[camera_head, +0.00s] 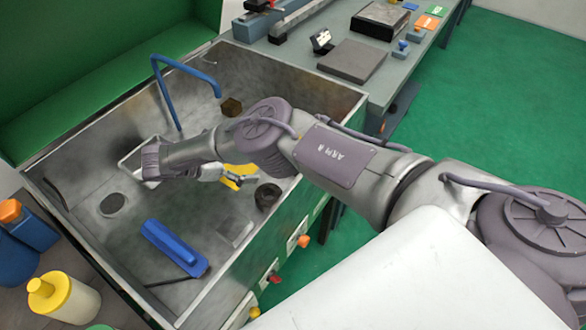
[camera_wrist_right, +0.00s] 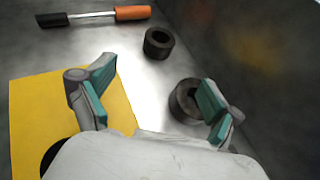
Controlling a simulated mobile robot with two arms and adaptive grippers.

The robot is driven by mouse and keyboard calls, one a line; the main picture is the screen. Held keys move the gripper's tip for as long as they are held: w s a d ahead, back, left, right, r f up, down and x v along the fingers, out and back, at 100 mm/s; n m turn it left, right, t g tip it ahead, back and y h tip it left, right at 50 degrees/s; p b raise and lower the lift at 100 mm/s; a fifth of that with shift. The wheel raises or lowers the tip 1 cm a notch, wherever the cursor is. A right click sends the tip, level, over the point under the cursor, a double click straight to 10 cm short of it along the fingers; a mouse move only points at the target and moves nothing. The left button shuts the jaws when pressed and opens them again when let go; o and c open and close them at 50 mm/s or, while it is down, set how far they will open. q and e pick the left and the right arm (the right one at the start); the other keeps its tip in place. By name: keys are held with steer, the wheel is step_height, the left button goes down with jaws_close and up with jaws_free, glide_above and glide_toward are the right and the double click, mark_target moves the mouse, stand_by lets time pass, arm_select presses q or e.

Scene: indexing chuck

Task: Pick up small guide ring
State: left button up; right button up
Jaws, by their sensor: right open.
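Two dark rings lie on the metal sink floor in the right wrist view. One ring (camera_wrist_right: 158,42) is farther off and looks smaller; the other ring (camera_wrist_right: 187,100) is nearer, beside my right finger, which partly covers it. I cannot tell for sure which one is the small guide ring. In the head view a dark ring (camera_head: 267,197) shows near the sink's right wall. My right gripper (camera_wrist_right: 157,76) is open and empty, its fingers spread above the floor. In the head view the right gripper (camera_head: 243,179) is over the yellow piece, left of the ring. My left gripper is not in view.
A yellow plate (camera_wrist_right: 30,110) lies under my left-hand finger, and an orange-and-black tool (camera_wrist_right: 95,16) lies beyond. The sink (camera_head: 95,175) also holds a blue object (camera_head: 172,248) and a brown block (camera_head: 231,107). A blue faucet (camera_head: 163,95) rises at the back.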

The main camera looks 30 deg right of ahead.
steer(key=b+x, duration=0.1)
steer(key=x, duration=0.6)
steer(key=shift+s+d, duration=0.2)
steer(key=shift+d, duration=0.1)
steer(key=shift+d+r+b+x, duration=0.15)
steer(key=shift+b+x, duration=0.25)
steer(key=shift+x, duration=1.05)
steer(key=shift+d+r+b+x, duration=0.1)
steer(key=shift+r+b+x, duration=0.2)
steer(key=shift+x, duration=1.2)
steer(key=shift+w+a, duration=0.1)
steer(key=shift+w, duration=0.05)
steer(key=c, duration=1.7)
jaws_close()
